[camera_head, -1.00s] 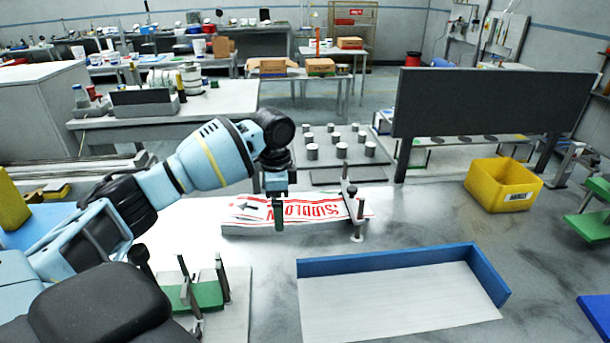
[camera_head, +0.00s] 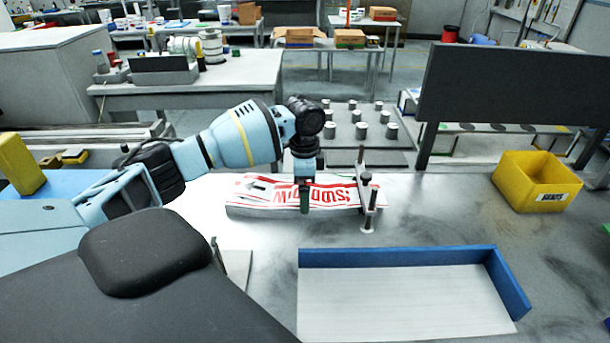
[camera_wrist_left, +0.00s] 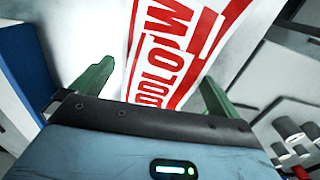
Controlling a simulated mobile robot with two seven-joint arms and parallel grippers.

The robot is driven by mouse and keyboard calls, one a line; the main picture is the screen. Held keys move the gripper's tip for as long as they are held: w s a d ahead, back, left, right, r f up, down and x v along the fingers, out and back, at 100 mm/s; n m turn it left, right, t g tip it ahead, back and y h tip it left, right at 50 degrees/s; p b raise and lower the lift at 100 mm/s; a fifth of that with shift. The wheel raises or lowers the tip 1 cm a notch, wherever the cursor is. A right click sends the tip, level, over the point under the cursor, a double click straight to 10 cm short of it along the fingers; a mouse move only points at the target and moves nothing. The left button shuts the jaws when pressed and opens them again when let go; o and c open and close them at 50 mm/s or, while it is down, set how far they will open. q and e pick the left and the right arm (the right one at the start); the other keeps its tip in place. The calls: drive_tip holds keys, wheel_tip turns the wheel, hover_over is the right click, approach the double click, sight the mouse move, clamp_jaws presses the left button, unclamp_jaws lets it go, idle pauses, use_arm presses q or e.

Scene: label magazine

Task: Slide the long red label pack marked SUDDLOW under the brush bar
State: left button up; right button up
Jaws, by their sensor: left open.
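The long white label pack with red print (camera_head: 258,196) lies on the bench in the head view, its red lettering partly hidden by my gripper. Its right end reaches the brush bar (camera_head: 366,198), a narrow bar on short posts; I cannot tell how far the pack lies under it. My left gripper (camera_head: 304,207) points down over the middle of the pack. In the left wrist view its green fingers (camera_wrist_left: 152,88) are apart, with the pack (camera_wrist_left: 172,45) showing between them. Whether the fingers touch the pack is unclear. My right gripper is not in view.
A blue-edged tray (camera_head: 400,258) with a pale, empty floor lies at the front. A yellow bin (camera_head: 537,182) stands at the right, near a dark upright panel (camera_head: 510,85). Several grey cylinders (camera_head: 361,130) stand on a plate behind the pack.

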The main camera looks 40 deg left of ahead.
sight(311, 197)
use_arm(q)
drive_tip(key=shift+f, duration=1.45)
drive_tip(key=shift+r, duration=0.1)
drive_tip(key=c, duration=1.3)
drive_tip(key=shift+w+d, duration=0.6)
drive_tip(key=shift+d, duration=0.1)
drive_tip(key=shift+c, duration=0.2)
drive_tip(key=o, duration=1.3)
drive_tip(key=shift+o, duration=0.2)
